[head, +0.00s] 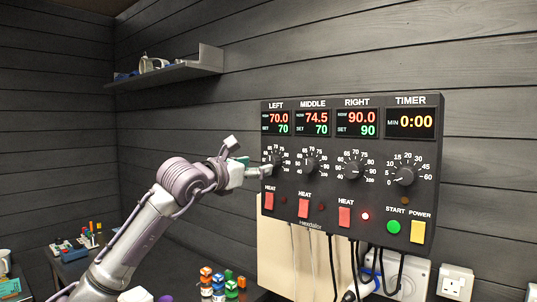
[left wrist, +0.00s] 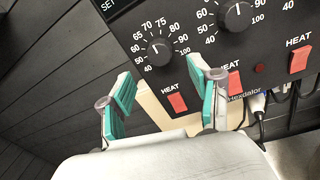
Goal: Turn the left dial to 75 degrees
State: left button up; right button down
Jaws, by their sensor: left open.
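The dark control panel (head: 330,225) hangs on the wall. Its left dial (head: 277,159) sits under the LEFT display (head: 277,122), which reads 70.0 now and 70 set. The left dial (left wrist: 160,52) shows whole in the left wrist view, its white mark pointing up near 70. My left gripper (head: 257,167) is at the panel's left edge, close to the left dial and partly in front of it. In the left wrist view my left gripper (left wrist: 162,76) is open, its green-padded fingers spread below the dial, with nothing between them. My right gripper is out of view.
The middle dial (head: 309,165), right dial (head: 353,170) and timer dial (head: 403,176) are to the right. Red heat switches, including the left one (head: 269,201), sit below. Colored bottles (head: 218,283) stand on the counter below.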

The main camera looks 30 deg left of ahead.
aim_at(270, 163)
pick_arm(q)
jog(key=w+p, duration=0.2)
jog(key=w, duration=0.3)
jog(key=shift+r, duration=0.2)
jog(key=shift+w+d+p, duration=0.1)
jog(key=shift+w+p, duration=0.2)
jog(key=shift+w, duration=0.3)
jog(key=shift+w+f, duration=0.2)
jog(key=shift+w, duration=0.05)
jog(key=shift+s, duration=0.1)
jog(key=c, duration=1.1)
jog(key=shift+c, duration=0.2)
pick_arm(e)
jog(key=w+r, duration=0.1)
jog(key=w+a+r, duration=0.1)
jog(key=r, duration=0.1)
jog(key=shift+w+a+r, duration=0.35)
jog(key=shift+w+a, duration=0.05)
pick_arm(q)
jog(key=shift+f+m, duration=0.1)
jog(key=shift+m, duration=0.2)
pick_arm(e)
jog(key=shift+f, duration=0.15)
